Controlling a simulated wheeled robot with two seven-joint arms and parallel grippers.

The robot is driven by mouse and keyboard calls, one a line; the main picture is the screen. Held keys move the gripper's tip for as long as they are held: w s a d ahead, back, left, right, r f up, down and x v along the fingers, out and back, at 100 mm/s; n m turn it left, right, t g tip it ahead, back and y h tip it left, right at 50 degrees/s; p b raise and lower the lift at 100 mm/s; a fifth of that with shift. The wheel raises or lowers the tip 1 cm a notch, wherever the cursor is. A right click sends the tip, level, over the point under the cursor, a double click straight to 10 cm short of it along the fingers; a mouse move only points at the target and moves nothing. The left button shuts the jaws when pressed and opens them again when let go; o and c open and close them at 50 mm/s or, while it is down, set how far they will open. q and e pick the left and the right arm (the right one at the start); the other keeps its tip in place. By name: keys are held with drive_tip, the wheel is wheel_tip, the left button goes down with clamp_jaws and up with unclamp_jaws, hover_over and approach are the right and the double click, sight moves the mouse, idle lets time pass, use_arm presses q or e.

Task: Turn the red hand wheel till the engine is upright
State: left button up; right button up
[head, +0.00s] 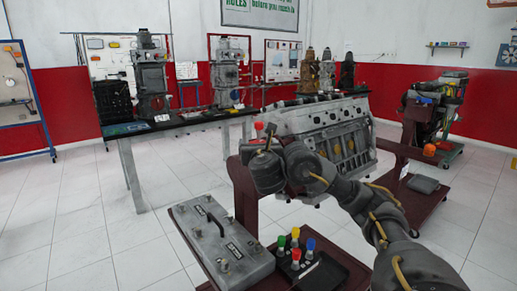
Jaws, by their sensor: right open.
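The engine (309,119) is a grey block with openings along its side, carried on a dark red stand (244,196). Its top face slopes in the picture; I cannot tell its exact tilt. My right gripper (262,150) is at the near left end of the engine, in front of the stand's head. It is open, with its fingers pointing away from me and partly hidden by its own body. A small red part (259,126) shows just above the gripper; it may be a piece of the red hand wheel, which is otherwise hidden. My left gripper is out of view.
A grey battery-like box (228,260) with a black handle lies at the front. Beside it, a black tray (325,273) holds several coloured-capped bottles. A long workbench (190,123) with engine parts stands behind. Another engine stand (435,112) is at right. The left floor is clear.

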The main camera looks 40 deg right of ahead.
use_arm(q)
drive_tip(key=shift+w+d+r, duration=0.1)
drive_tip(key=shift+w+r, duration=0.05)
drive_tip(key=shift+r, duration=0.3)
use_arm(e)
drive_tip(key=shift+w+d, duration=0.1)
drive_tip(key=shift+w, duration=0.05)
drive_tip(key=c, duration=1)
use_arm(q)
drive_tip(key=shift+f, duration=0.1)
use_arm(e)
drive_tip(key=shift+f, duration=0.1)
